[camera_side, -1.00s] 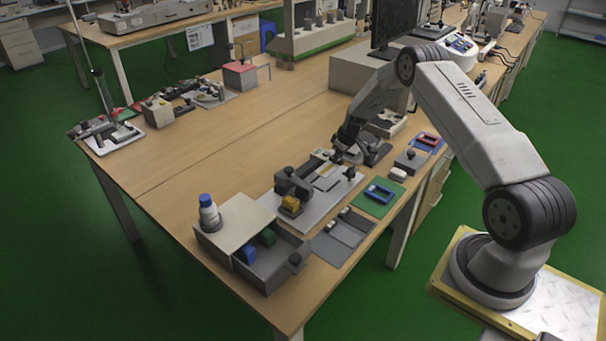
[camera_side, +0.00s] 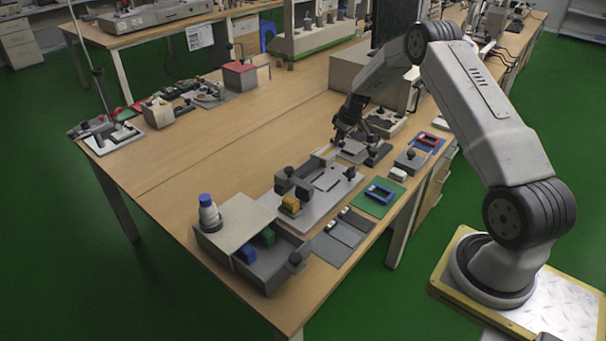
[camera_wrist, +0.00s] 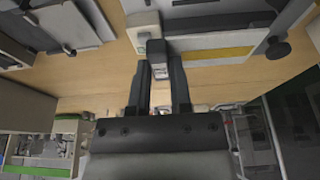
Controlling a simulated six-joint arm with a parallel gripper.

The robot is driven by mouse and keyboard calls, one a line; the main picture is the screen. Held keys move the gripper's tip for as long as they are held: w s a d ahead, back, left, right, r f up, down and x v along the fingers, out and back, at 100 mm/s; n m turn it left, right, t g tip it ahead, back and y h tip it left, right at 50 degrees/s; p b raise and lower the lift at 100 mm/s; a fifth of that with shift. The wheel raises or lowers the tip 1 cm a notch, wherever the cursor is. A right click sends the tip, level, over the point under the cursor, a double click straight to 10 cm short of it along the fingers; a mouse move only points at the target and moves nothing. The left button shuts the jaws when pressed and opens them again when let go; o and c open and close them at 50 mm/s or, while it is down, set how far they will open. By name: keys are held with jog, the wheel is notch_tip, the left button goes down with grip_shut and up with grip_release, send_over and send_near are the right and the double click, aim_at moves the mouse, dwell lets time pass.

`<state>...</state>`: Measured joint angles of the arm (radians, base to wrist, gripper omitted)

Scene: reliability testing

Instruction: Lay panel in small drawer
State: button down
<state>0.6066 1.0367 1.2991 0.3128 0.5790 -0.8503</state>
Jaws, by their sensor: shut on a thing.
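My gripper (camera_side: 347,137) is over the far part of the bench fixture, with a flat grey panel (camera_side: 352,151) just below it. In the wrist view my gripper (camera_wrist: 160,84) is shut on a small dark piece with a pale face, which I take for the panel's grip; the panel's outline is hard to separate from the surfaces behind. An open grey drawer (camera_side: 268,280) projects from a white-topped cabinet (camera_side: 236,219) at the near left. A blue block (camera_side: 248,254) and a green block (camera_side: 267,237) lie inside it. Which drawer is the small one is unclear.
A bottle (camera_side: 208,214) stands on the cabinet.

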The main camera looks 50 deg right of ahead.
jog(key=r, duration=0.3)
jog(key=shift+a+r, duration=0.2)
jog(key=a+n+g+y, duration=0.3)
jog(key=a+n, duration=1.5)
jog(key=a, duration=0.7)
jog(key=s+a+n+g+h, duration=0.2)
jog(key=s+a+n, duration=0.2)
jog(key=a+n, duration=0.55)
jog(key=s+a+n+g+h, duration=0.1)
jog(key=s+a+n+g, duration=0.1)
jog(key=s+a+n, duration=0.55)
jog(key=w+a+f+n, duration=0.1)
jog(key=w+a+f, duration=0.1)
jog(key=f, duration=0.3)
jog(key=shift+w+f, duration=0.2)
jog(key=shift+w, duration=0.3)
jog(key=shift+f, duration=0.2)
jog(key=shift+f, duration=1.95)
